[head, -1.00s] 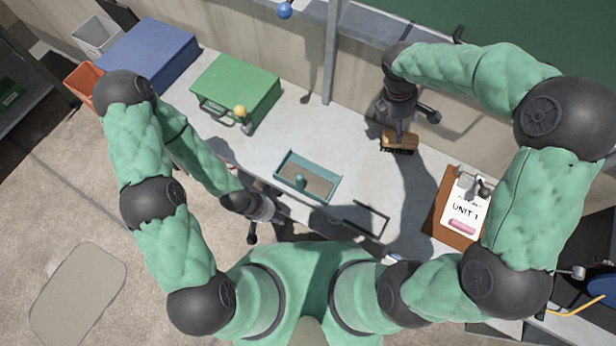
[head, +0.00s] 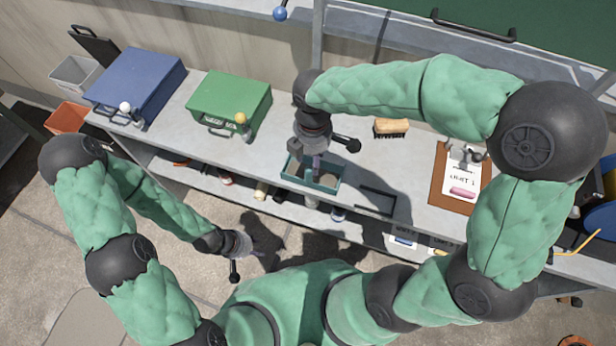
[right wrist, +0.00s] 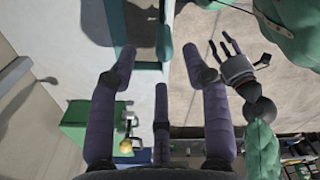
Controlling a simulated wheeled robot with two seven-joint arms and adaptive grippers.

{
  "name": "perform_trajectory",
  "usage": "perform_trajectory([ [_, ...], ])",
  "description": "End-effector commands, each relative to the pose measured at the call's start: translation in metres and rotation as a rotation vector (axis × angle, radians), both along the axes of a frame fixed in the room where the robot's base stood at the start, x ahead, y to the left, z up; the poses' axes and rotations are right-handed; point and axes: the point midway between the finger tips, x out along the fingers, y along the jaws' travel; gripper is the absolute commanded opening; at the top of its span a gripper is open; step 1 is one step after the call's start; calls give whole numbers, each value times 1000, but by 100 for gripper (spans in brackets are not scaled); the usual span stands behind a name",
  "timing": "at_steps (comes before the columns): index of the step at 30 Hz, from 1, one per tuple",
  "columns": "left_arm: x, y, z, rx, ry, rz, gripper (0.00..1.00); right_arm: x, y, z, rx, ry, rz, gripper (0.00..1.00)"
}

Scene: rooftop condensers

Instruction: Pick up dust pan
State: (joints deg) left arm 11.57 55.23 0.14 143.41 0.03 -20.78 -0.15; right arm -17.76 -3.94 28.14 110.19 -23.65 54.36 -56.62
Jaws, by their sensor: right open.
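The dust pan (head: 327,184) is a teal, shallow tray lying near the front edge of the grey bench, partly hidden by my right gripper. My right gripper (head: 316,168) is over the pan in the head view. In the right wrist view its open fingers (right wrist: 158,66) point at the handle, which appears between the fingertips; contact cannot be told. My left gripper (head: 248,248) hangs empty in front of the bench, its fingers spread in the right wrist view (right wrist: 228,48).
A wooden brush (head: 391,125) lies behind and right of the pan. A brown clipboard (head: 440,184) is further right. A green box (head: 228,98) and blue box (head: 138,82) stand left. A lower shelf (head: 290,208) holds several small items.

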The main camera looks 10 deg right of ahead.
Motion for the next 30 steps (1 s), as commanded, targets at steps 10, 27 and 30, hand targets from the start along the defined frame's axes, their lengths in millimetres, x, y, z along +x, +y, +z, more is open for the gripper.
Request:
perform_trajectory([
  [10,0,0,-15,0,0,1,40,0,1,-39,-1,1,0,49],
  [27,0,0,-39,0,0,1,40,0,7,-87,-1,0,-1,49],
  [30,0,0,-39,0,0,1,40,0,8,-87,-1,0,-1,46],
])
